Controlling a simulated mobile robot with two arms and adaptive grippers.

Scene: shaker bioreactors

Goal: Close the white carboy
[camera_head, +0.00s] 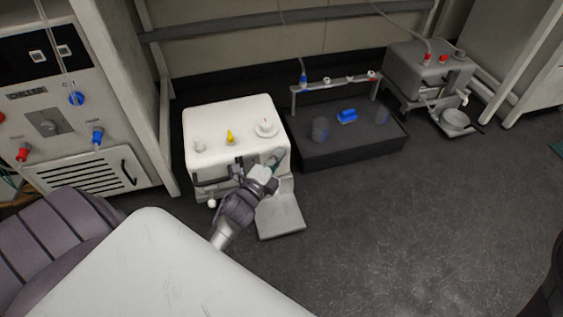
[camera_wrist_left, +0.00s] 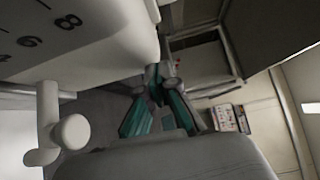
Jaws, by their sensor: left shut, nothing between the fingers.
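The white carboy (camera_head: 212,128) stands upright on the floor, with a yellow-tipped fitting and a round white cap (camera_head: 266,128) on its top. A white spigot with a round knob (camera_head: 212,203) sticks out low at its front left. My left gripper (camera_head: 275,162) is at the carboy's front right side, shut and empty; I cannot tell whether it touches the wall. In the left wrist view, the teal-padded fingers (camera_wrist_left: 160,76) meet beside the carboy's wall (camera_wrist_left: 85,50), which shows scale numbers. The spigot (camera_wrist_left: 60,130) is at the lower left there. My right gripper is not in view.
A flat grey tray (camera_head: 281,216) lies before the carboy. A dark tub (camera_head: 350,143) with blue items is to its right, and a grey carboy (camera_head: 430,68) stands farther back. A chiller unit (camera_head: 48,125) is at the left.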

